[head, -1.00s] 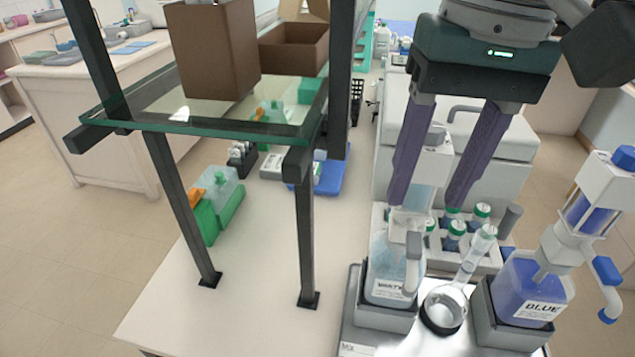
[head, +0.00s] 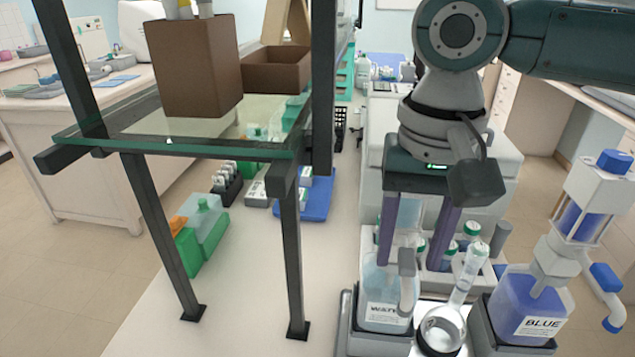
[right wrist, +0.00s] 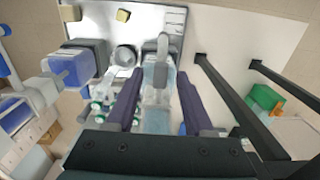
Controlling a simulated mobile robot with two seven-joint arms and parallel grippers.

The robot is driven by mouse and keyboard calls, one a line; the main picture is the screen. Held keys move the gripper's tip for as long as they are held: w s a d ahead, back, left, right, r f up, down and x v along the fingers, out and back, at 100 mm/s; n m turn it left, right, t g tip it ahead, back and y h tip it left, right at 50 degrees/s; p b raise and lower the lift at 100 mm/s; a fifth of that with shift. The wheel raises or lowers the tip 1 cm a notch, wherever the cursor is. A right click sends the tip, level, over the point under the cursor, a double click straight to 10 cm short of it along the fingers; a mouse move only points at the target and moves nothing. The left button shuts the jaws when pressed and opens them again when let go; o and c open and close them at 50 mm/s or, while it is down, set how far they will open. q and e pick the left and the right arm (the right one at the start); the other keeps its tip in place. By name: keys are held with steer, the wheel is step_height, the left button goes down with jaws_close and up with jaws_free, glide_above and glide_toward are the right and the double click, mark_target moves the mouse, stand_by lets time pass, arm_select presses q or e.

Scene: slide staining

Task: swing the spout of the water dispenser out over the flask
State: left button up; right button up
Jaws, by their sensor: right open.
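The water dispenser (head: 384,310), a clear bottle labelled WATER with a grey pump head, stands in a grey holder. Its grey spout (head: 407,270) hangs down at the bottle's front, left of the flask. The clear flask (head: 462,290) with a long neck stands just right of it. My right gripper (head: 410,264) points down, open, its purple fingers either side of the dispenser's upper part. In the right wrist view the fingers (right wrist: 160,74) flank the dispenser (right wrist: 158,88), and the spout (right wrist: 162,46) lies beyond their tips. Contact cannot be told. My left gripper is out of view.
A blue dispenser (head: 525,300) with its spout turned right stands right of the flask. Green-capped bottles (head: 470,233) stand behind. A dark-framed glass shelf (head: 180,135) carrying brown boxes stands left. The bench between shelf and dispenser is clear.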

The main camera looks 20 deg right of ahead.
steer(key=shift+f, duration=0.1)
jaws_close()
stand_by(0.4)
stand_by(1.0)
